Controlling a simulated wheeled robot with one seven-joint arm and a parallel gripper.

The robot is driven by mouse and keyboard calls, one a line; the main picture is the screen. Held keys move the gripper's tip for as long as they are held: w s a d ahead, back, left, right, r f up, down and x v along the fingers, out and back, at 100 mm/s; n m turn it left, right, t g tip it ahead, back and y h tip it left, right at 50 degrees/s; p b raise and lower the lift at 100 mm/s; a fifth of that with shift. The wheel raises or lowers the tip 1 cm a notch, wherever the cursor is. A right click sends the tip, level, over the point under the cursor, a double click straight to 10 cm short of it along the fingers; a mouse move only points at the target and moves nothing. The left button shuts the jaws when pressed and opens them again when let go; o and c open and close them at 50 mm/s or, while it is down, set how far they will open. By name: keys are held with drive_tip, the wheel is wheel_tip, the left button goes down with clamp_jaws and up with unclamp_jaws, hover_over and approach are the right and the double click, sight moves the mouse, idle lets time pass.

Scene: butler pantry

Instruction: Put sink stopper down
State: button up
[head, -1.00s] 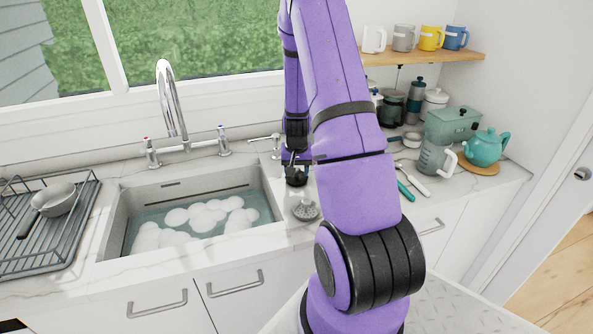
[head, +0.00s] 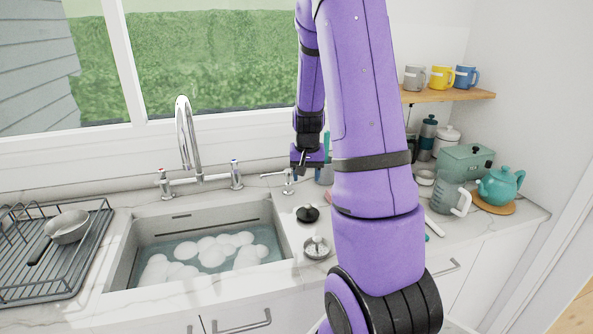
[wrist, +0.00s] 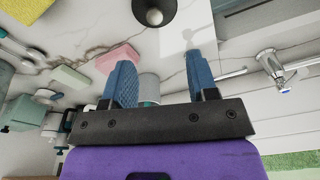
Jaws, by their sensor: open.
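The black sink stopper (head: 307,214) lies on the marble counter (head: 290,212) just right of the sink (head: 120,272). My gripper (head: 303,168) is above it, clear of it, and points down. In the wrist view the stopper (wrist: 155,12) shows at the top edge as a dark disc with a pale knob, partly cut off. The two blue fingers of my gripper (wrist: 160,75) are spread apart with nothing held between them.
A metal strainer (head: 317,247) sits on the counter in front of the stopper. The sink holds foamy water. The faucet (head: 187,140) stands behind it. Pink (wrist: 118,58) and green (wrist: 70,77) blocks lie near my fingers in the wrist view.

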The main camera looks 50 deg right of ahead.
drive_tip(key=s+a+r+n+t, duration=0.25)
drive_tip(key=a+r+n, duration=0.25)
drive_tip(key=a+r, duration=1.2)
drive_tip(key=s+a+r+n+t, duration=0.1)
drive_tip(key=s+a+r+n, duration=0.1)
drive_tip(key=s+a, duration=0.4)
drive_tip(key=s+a+r+n+y, duration=0.1)
drive_tip(key=s+a+r, duration=0.3)
drive_tip(key=s, duration=0.5)
drive_tip(key=shift+s+a+r+n+t, duration=0.3)
drive_tip(key=shift+a+r+n+t, duration=0.1)
drive_tip(key=shift+a+n, duration=0.5)
